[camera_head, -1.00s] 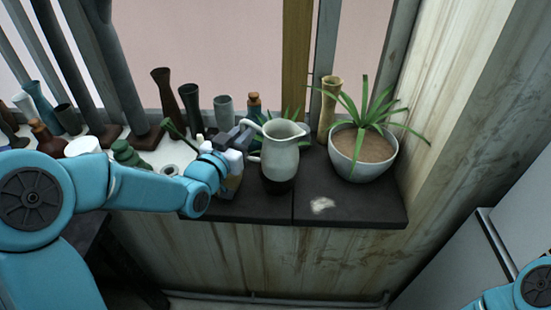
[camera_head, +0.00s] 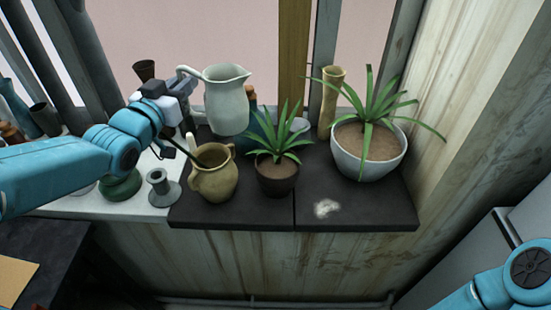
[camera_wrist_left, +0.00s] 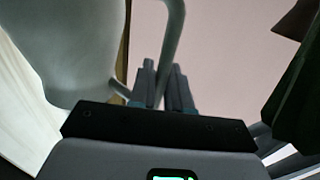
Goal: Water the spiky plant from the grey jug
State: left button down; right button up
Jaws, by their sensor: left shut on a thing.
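My left gripper (camera_head: 187,87) is shut on the handle of the pale grey jug (camera_head: 227,107). The jug is upright, held raised above the back of the ledge. In the left wrist view the jug body (camera_wrist_left: 70,50) fills the left, with its handle between the fingers (camera_wrist_left: 163,85). One spiky plant (camera_head: 280,145) stands in a small dark pot (camera_head: 277,181) on the dark slab, right of and below the jug. A larger spiky plant (camera_head: 372,110) stands in a white bowl (camera_head: 367,158) further right. My right gripper is out of view; only part of that arm shows.
A tan pitcher (camera_head: 214,182) stands left of the small plant, with a dark stick in it. A tall tan vase (camera_head: 331,100) and a blue bottle (camera_head: 254,121) stand behind. A grey candlestick (camera_head: 162,188) stands left.

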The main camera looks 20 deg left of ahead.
pick_arm(q)
jog(key=shift+a+r, duration=0.15)
jog(key=shift+a, duration=0.1)
jog(key=shift+s, duration=0.1)
jog(key=shift+d, duration=0.1)
